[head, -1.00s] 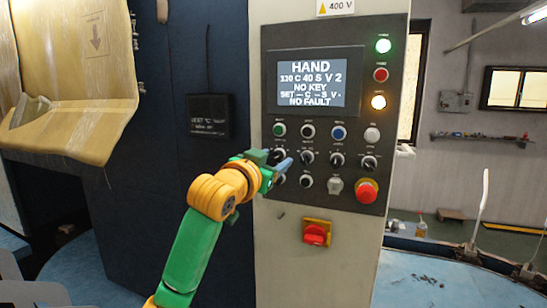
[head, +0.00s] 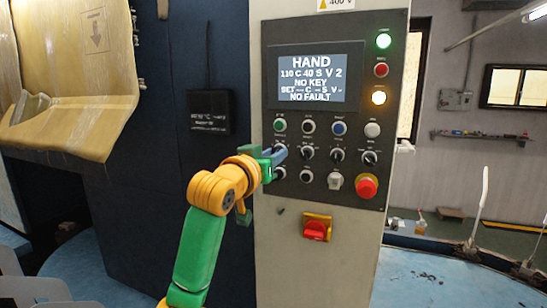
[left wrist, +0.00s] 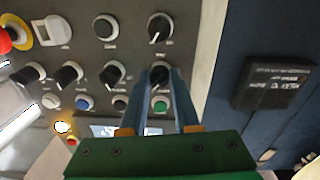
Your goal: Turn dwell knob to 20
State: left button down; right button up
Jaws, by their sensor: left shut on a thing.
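The control panel (head: 325,115) carries rows of knobs and buttons; their labels are too small to read, so I cannot tell which knob is dwell. Its display (head: 311,80) reads HAND, 110 C 40 S V 2, NO KEY, NO FAULT. My left gripper (head: 278,156) is at the leftmost knob of the upper knob row. In the left wrist view, which is upside down, its blue fingers (left wrist: 168,85) are shut on that black knob (left wrist: 160,77), with the green button (left wrist: 160,105) behind them. The fingers partly hide the knob in the head view. My right gripper is not in view.
Other knobs (head: 307,153) stand close to the right of the gripped one. A red emergency stop (head: 366,186) is at the panel's lower right, and a red switch (head: 317,229) sits below. A small black box (head: 208,114) hangs on the dark wall to the left.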

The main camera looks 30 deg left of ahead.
pick_arm(q)
jog(key=n, duration=1.2)
jog(key=shift+d+y+b, duration=0.15)
jog(key=shift+y+b, duration=0.2)
jog(key=shift+y, duration=0.05)
dwell(0.3)
jog(key=c, duration=0.6)
grip_release()
jog(key=shift+s, duration=0.1)
jog(key=shift+c, duration=0.2)
jog(key=shift+s, duration=0.1)
